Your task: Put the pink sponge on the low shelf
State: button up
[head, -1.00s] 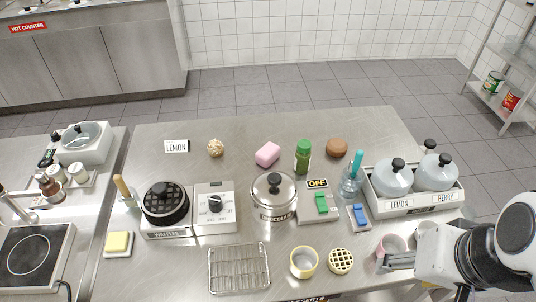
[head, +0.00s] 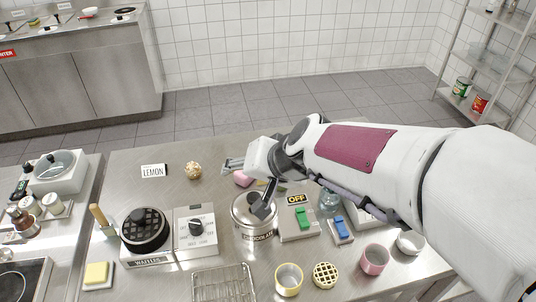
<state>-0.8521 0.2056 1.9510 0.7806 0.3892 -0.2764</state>
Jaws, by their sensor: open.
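The pink sponge (head: 242,179) lies on the steel table, with part of it hidden behind my gripper and arm. My gripper (head: 226,166) is open and reaches left across the back of the table, just above and beside the sponge. I see nothing between its fingers, and whether it touches the sponge I cannot tell. A low shelf (head: 454,103) of the wire rack stands at the far right, beyond the table, with a green can (head: 461,87) and a red can (head: 480,102) on it.
The lidded chocolate pot (head: 243,222) stands just in front of the sponge. A waffle iron (head: 146,230) and a round crusted ball (head: 193,170) are to the left. The floor (head: 380,95) between table and rack looks clear.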

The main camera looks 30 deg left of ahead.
aim_at(237, 175)
jog(key=w+a+f+m+t, duration=0.1)
jog(key=a+f+t, duration=0.1)
jog(key=a, duration=0.5)
jog(key=w+a+f+m+t+h, duration=0.1)
jog(key=w+a+f+m+t, duration=0.1)
jog(key=a, duration=0.4)
jog(key=w+a+f+m+t, duration=0.1)
jog(key=a+f+t, duration=0.1)
jog(key=a+f, duration=0.2)
jog(key=shift+w+a+f+h, duration=0.1)
jog(key=shift+w+a+h, duration=0.1)
jog(key=shift+a, duration=0.7)
jog(key=shift+w+a+f+h, duration=0.1)
jog(key=shift+w+a, duration=0.1)
jog(key=shift+a, duration=0.7)
jog(key=shift+w+d+f+m+t+h, duration=0.2)
jog(key=shift+w+d+f+m+h, duration=0.15)
jog(key=shift+d+h, duration=0.15)
jog(key=shift+w+d+f+m+t+h, duration=0.25)
jog(key=shift+w+d+m+h, duration=0.1)
jog(key=shift+d+h, duration=0.15)
jog(key=d+h, duration=0.2)
jog(key=d, duration=0.2)
jog(key=d+h, duration=0.2)
jog(key=d, duration=0.1)
jog(key=shift+w+d+f+m+g, duration=0.1)
jog(key=shift+w+d+m+g, duration=0.15)
jog(key=shift+d+m, duration=0.15)
jog(key=shift+d+n+h, duration=0.2)
jog(key=shift+n+h, duration=0.1)
